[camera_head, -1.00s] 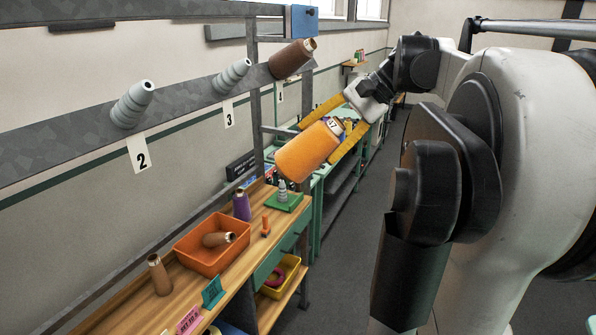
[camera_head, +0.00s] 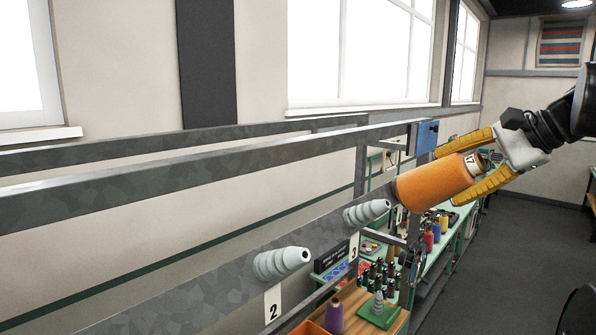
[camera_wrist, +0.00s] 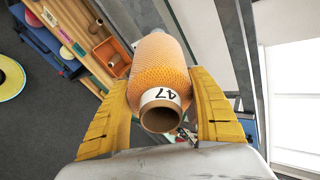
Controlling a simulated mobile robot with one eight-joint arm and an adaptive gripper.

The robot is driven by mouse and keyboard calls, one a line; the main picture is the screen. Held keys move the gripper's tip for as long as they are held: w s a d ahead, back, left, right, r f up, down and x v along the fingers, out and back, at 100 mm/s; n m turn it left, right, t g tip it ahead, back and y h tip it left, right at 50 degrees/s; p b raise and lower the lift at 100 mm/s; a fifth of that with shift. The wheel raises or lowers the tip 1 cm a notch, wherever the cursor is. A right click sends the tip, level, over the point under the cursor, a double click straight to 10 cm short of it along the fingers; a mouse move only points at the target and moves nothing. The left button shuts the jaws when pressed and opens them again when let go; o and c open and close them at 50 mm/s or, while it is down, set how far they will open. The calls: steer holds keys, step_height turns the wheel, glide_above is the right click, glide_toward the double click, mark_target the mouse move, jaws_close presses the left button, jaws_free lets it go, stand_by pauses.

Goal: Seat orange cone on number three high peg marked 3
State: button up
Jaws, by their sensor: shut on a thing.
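The orange cone (camera_head: 435,185) is gripped in my gripper (camera_head: 446,178), whose yellow fingers lie along both its sides. Its narrow labelled end points toward my wrist and its wide end points left toward the rail. In the wrist view the cone (camera_wrist: 160,70) sits between both fingers (camera_wrist: 158,82), its open tube end and "47" label nearest. The grey stepped peg three (camera_head: 366,212) is bare on the rail, above its "3" tag (camera_head: 353,247). The cone is right of and slightly above this peg in the picture, apart from it. The cone's wide-end opening is hidden.
Bare peg two (camera_head: 282,263) is nearer on the grey rail (camera_head: 215,285). An upper beam (camera_head: 190,178) and a blue box (camera_head: 424,138) are close by. Below stands a bench with several spools and a green-based stand (camera_head: 378,312). The floor at right is clear.

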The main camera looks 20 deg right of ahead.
mark_target(389, 204)
steer(key=shift+s, duration=0.1)
steer(key=shift+a+f, duration=0.1)
steer(key=shift+f+b, duration=0.15)
steer(key=shift+b, duration=0.15)
steer(key=shift+a+r+b+x, duration=0.25)
steer(key=shift+b+x, duration=0.75)
steer(key=shift+x, duration=1.55)
steer(key=shift+a+r+b+x, duration=0.1)
steer(key=shift+a+b+x, duration=0.25)
steer(key=shift+b+x, duration=1.4)
steer(key=shift+a+r+b+x, duration=0.1)
steer(key=shift+a+b+x, duration=0.15)
steer(key=shift+x, duration=3.1)
steer(key=shift+w+a+f, duration=0.15)
steer(key=shift+w, duration=0.1)
steer(key=o, duration=1.5)
steer(key=shift+c, duration=0.2)
